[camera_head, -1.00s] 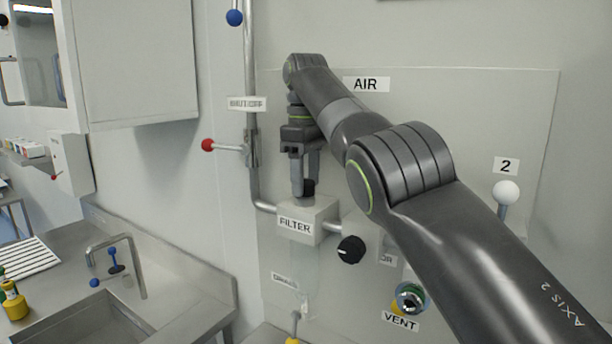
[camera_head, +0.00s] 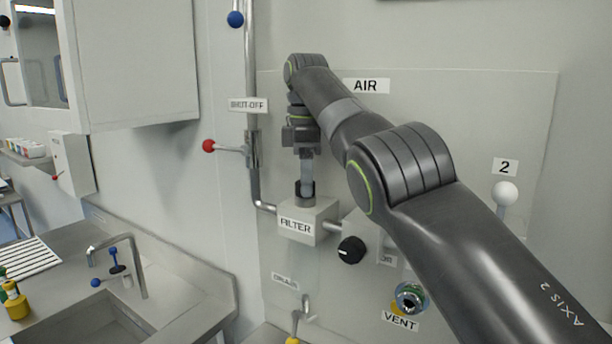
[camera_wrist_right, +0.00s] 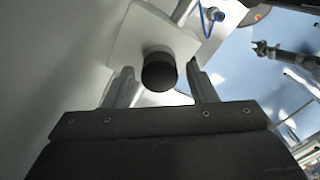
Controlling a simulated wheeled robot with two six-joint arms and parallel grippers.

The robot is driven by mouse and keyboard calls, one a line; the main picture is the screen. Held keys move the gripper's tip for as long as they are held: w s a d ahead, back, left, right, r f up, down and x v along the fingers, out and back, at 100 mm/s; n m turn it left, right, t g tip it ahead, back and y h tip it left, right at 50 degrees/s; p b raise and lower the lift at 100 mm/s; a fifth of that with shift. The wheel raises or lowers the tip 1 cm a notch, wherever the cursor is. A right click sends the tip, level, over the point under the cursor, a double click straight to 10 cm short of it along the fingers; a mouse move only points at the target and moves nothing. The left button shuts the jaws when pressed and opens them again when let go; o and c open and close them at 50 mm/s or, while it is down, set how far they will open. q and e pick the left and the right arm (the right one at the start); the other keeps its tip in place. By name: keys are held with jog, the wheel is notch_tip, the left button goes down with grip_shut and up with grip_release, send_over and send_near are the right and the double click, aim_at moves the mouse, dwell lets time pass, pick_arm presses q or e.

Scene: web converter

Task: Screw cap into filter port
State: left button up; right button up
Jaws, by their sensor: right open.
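The black round cap (camera_wrist_right: 159,72) sits on top of the white filter block (camera_head: 312,221), at its port. How far it is screwed in cannot be told. My right gripper (camera_head: 306,180) points down just above the block, with its fingers seen nearly edge-on and partly hiding the cap in the head view. In the right wrist view the two fingers stand apart on either side of the cap, with a visible gap on each side. The jaws are open.
The red-knobbed shut-off lever (camera_head: 209,146) and the vertical pipe (camera_head: 252,80) are close left of my gripper. A black knob (camera_head: 350,250) and the vent fitting (camera_head: 411,297) are lower right. A sink (camera_head: 95,325) is at lower left.

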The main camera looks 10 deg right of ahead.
jog(key=shift+f, duration=0.1)
jog(key=c, duration=1.1)
jog(key=m, duration=0.3)
jog(key=shift+w+f, duration=0.1)
jog(key=shift+w, duration=0.05)
grip_shut()
jog(key=shift+m, duration=0.6)
jog(key=m, duration=0.4)
jog(key=shift+f, duration=0.1)
jog(key=shift+m, duration=2)
